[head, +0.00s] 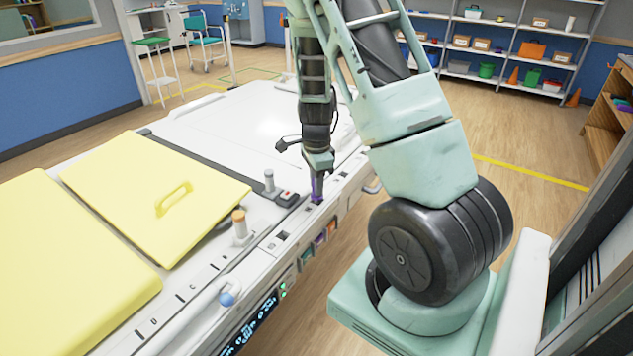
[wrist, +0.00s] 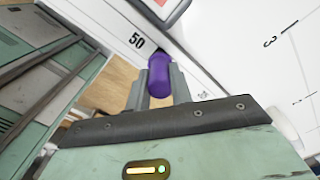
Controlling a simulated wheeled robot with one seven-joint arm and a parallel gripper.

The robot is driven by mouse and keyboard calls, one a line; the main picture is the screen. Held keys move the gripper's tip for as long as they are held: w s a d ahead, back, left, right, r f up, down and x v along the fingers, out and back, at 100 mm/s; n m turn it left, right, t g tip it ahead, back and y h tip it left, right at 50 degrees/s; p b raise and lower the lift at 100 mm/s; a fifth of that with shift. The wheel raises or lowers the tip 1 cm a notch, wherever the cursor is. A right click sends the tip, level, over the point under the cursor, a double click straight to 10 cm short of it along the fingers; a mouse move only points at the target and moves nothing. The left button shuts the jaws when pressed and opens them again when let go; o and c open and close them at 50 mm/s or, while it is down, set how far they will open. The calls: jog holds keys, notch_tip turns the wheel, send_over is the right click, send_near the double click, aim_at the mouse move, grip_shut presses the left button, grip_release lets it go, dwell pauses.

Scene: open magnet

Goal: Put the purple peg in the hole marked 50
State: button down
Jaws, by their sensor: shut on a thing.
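The purple peg (head: 317,186) is upright under my gripper (head: 317,168), at the right edge strip of the white bench. In the wrist view the purple peg (wrist: 160,76) sits between the two grey fingers of my gripper (wrist: 160,88), which are shut on it. The printed mark 50 (wrist: 136,41) is on the white strip just left of the peg's far end. A dark opening shows by that end, mostly hidden by the peg. I cannot tell whether the peg's tip is inside the hole or just above it.
Other dark square holes (head: 283,236) line the strip. A white knob with an orange top (head: 239,223), a grey post (head: 269,181) and a small box with a red button (head: 287,198) stand close by. Yellow pads (head: 150,190) cover the left side. Floor is open on the right.

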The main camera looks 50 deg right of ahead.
jog(key=shift+f+b, duration=0.35)
jog(key=shift+f, duration=0.25)
jog(key=c, duration=1.2)
grip_release()
jog(key=shift+o, duration=0.2)
jog(key=shift+r, duration=0.1)
notch_tip(320, 180, up, 17)
jog(key=p, duration=0.1)
jog(key=shift+r, duration=0.1)
